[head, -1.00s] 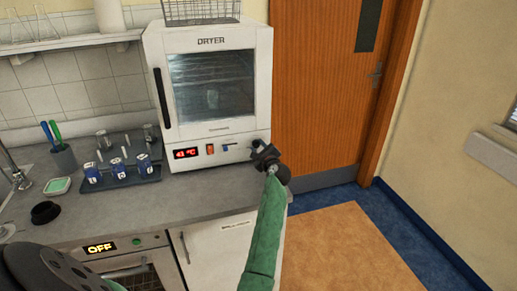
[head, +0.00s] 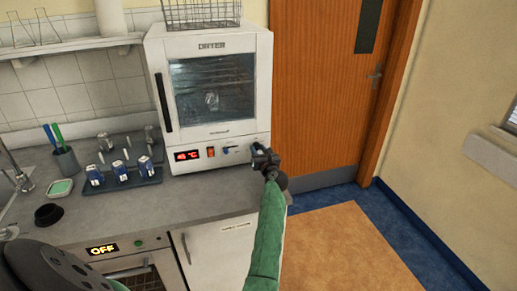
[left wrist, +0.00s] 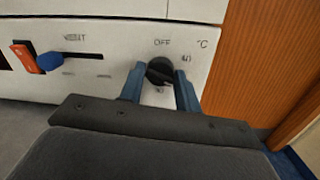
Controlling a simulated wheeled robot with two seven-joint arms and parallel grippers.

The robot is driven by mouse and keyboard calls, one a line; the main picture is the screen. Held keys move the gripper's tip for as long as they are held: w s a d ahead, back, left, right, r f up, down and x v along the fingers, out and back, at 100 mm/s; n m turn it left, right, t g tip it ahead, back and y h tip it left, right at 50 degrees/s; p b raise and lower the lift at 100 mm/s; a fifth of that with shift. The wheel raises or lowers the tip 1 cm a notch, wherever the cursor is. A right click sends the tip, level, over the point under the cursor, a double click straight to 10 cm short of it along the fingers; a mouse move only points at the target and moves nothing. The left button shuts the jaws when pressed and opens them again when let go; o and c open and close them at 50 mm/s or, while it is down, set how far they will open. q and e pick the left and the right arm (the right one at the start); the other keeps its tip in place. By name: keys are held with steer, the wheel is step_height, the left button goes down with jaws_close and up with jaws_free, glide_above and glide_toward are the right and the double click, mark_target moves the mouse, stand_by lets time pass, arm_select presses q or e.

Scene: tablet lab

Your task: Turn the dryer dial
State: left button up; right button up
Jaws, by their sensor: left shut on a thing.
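The white dryer (head: 230,135) stands on the counter with its door closed and a red lit display (head: 187,156) low on its front. In the left wrist view, its black round dial (left wrist: 160,71) sits on the panel among the marks OFF, 40 and °C. My left gripper (head: 258,152) is at the lower right of the dryer front and mostly hides the dial in the head view. In the left wrist view, the blue fingers of the left gripper (left wrist: 160,82) are either side of the dial, shut on it. My right gripper is not in view.
An orange switch (left wrist: 27,57) and a blue VENT slider (left wrist: 50,64) are left of the dial. A rack with blue-labelled bottles (head: 122,176) stands on the counter left of the dryer. A wooden door (head: 320,90) is to the right.

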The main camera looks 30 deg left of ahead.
arm_select(q)
steer(key=shift+m+p, duration=0.45)
steer(key=shift+m, duration=0.55)
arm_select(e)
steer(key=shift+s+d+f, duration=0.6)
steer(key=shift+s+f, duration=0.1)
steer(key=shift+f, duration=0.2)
arm_select(q)
steer(key=o, duration=0.9)
steer(key=shift+w+d, duration=0.1)
steer(key=shift+o, duration=0.2)
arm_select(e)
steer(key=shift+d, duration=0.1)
arm_select(q)
steer(key=shift+f, duration=0.1)
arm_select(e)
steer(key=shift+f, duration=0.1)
